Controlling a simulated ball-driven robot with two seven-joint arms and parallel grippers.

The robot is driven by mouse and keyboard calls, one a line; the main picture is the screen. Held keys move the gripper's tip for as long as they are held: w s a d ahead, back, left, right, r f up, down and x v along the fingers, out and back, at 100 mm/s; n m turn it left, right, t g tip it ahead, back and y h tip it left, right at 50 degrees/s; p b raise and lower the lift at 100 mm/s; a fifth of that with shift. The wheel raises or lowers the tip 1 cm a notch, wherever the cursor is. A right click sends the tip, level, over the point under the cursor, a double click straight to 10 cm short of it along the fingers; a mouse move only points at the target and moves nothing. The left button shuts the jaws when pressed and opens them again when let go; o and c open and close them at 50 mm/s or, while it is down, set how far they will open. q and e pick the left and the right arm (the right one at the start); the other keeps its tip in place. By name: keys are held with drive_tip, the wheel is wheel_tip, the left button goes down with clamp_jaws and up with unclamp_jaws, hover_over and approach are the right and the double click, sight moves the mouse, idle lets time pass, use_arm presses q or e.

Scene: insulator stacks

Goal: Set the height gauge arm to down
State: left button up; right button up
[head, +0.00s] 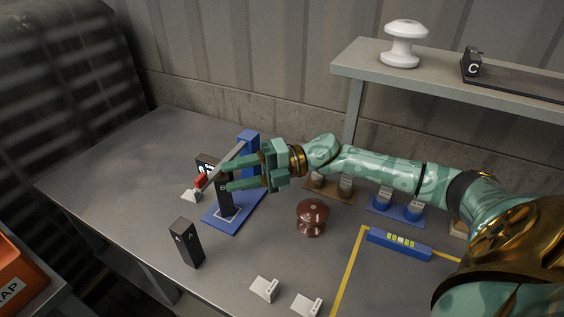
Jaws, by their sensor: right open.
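The height gauge has a blue base (232,222) and a blue post (249,141) at the left middle of the table. Its grey arm (228,164) runs from the post toward the front left and ends in a red tip (201,181). The arm's exact angle is hard to tell from here. My right gripper (229,178) comes in from the right, open, its fingers pointing left beside the gauge arm and over the base. Its upper finger overlaps the gauge in the picture; contact cannot be told. A dark block (226,204) stands on the base, partly hidden. My left gripper is not in view.
A black lettered block (186,243) stands in front. A brown insulator (312,217) stands right of the gauge. A raised shelf (358,64) holds a white insulator (404,43).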

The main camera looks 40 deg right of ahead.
drive_tip(key=v, duration=1)
drive_tip(key=shift+d+p, duration=0.25)
drive_tip(key=shift+p, duration=0.1)
